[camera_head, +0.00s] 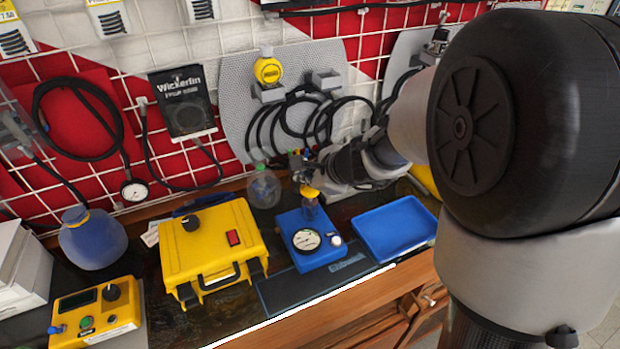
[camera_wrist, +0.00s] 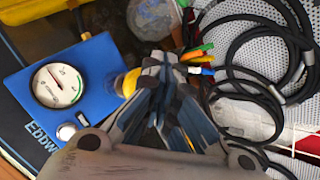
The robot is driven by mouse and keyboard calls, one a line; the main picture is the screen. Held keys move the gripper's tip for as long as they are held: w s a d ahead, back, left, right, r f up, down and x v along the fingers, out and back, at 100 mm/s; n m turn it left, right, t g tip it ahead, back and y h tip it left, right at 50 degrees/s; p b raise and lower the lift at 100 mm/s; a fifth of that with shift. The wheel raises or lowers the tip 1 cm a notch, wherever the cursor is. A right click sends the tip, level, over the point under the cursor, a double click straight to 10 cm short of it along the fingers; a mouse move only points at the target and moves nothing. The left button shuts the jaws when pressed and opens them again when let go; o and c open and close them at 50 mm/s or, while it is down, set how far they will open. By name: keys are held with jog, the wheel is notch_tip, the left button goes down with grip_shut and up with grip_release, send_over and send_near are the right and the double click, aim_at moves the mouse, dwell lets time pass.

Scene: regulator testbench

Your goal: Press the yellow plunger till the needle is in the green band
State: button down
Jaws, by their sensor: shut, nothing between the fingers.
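The blue regulator box (camera_head: 317,258) stands on the bench, with a round white gauge (camera_head: 306,240) on top. In the wrist view the gauge (camera_wrist: 58,86) faces the camera; its needle and green band are too small to read surely. The yellow plunger (camera_head: 309,191) stands upright at the back of the box. In the wrist view the plunger (camera_wrist: 130,83) is just left of my fingers, partly hidden by them. My gripper (camera_wrist: 162,66) is shut and empty, close beside the plunger. I cannot tell whether they touch.
A blue tray (camera_head: 398,229) is right of the box. A yellow case (camera_head: 212,246) stands to its left. A clear bottle (camera_head: 264,188) is behind. Black hoses (camera_head: 290,130) hang on the wall panel near my gripper. A dark mat (camera_head: 325,285) lies in front.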

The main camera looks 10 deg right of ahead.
jog(key=shift+r+p, duration=0.95)
jog(key=shift+r, duration=0.4)
notch_tip(320, 180, up, 5)
jog(key=p, duration=0.4)
dwell(1.5)
notch_tip(320, 180, up, 4)
jog(key=p, duration=0.6)
send_over(307, 188)
jog(key=shift+f, duration=0.1)
jog(key=shift+f+b, duration=0.1)
jog(key=shift+b, duration=0.25)
